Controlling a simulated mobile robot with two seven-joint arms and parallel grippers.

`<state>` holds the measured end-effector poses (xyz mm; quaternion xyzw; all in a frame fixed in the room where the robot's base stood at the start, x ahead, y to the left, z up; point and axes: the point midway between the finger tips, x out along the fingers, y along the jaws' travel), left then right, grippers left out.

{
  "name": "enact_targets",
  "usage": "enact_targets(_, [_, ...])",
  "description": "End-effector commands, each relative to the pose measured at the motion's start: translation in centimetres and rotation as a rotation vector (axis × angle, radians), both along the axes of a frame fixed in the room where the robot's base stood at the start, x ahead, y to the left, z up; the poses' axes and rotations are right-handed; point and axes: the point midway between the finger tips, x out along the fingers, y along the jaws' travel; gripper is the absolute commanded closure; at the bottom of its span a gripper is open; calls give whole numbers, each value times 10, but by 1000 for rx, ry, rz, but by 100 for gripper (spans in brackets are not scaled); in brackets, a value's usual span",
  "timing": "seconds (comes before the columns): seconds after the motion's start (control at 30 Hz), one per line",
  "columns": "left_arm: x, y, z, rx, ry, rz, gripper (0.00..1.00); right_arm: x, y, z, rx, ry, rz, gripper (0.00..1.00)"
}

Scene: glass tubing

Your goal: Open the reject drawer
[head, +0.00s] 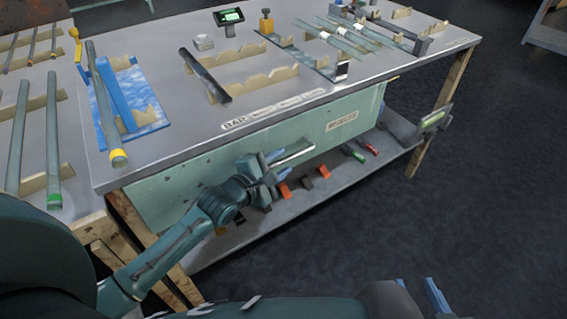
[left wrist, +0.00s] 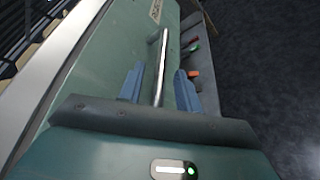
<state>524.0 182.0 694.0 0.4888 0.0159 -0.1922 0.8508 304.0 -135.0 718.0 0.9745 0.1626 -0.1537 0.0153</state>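The reject drawer is a pale green front panel (head: 318,128) with a small label (head: 342,121), under the bench top. It looks flush with the bench; I see no opening along its top edge. Its handle is a silvery bar (head: 296,155), also seen in the left wrist view (left wrist: 162,60). My left gripper (head: 272,166) is at the handle's near end. In the left wrist view my left gripper (left wrist: 160,88) has its blue fingers apart, one on each side of the bar, with gaps visible. My right gripper (head: 422,296) is low at the bottom right, fingers apart and empty.
The bench top (head: 165,165) carries tubes on wooden racks and a blue mat (head: 148,90). A lower shelf (head: 330,178) below the drawer holds several coloured clips. A wooden leg (head: 437,112) stands at the right. The dark floor in front is clear.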

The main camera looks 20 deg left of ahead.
Motion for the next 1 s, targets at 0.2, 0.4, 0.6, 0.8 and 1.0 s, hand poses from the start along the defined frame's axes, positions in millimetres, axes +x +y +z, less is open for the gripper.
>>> enact_targets(0.2, [16, -5, -4, 1, 0, 0, 66, 2, 2, -4, -8, -3, 8, 64])
enact_targets(0.4, [17, -6, -4, 1, 1, 0, 66, 2, 2, -5, -11, -2, 10, 64])
enact_targets(0.6, [17, -6, -4, 1, 1, 0, 75, 2, 2, -5, -12, -1, 10, 64])
enact_targets(0.8, [17, -6, -4, 1, 1, 0, 91, 2, 2, -5, -12, 0, 10, 64])
enact_targets(1.0, [17, -6, -4, 2, 1, 0, 100, 2, 2, -5, -12, -1, 10, 64])
